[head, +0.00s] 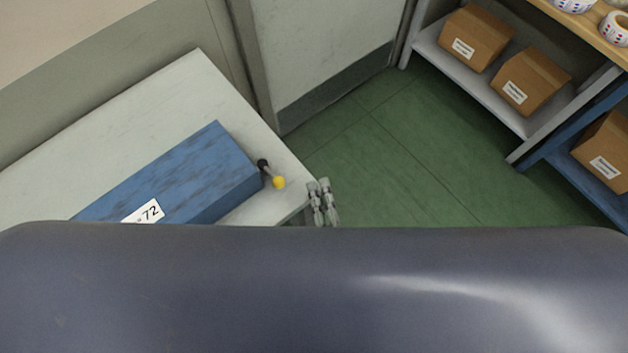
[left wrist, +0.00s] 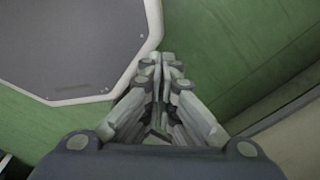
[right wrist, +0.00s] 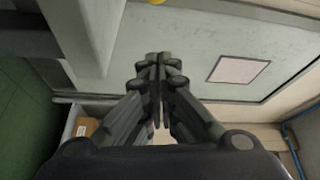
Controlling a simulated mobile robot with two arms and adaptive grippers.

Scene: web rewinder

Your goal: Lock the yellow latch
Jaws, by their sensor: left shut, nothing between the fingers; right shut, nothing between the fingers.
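The yellow latch shows in the head view as a yellow knob (head: 279,182) on a short stem with a black end (head: 263,165). It sits at the right end of the blue block (head: 190,178). A bit of yellow, likely the same knob, shows at the top edge of the right wrist view (right wrist: 157,2). My right gripper (head: 319,184) is shut and empty, to the right of the knob with a gap between them in the picture. My left gripper (left wrist: 161,60) is shut and empty, seen only in its wrist view.
The blue block stands on a pale machine top (head: 185,90). A grey shelf (head: 430,58) with cardboard boxes (head: 476,37) stands at the upper right. The green floor (head: 400,150) between is clear. My own body hides the lower head view.

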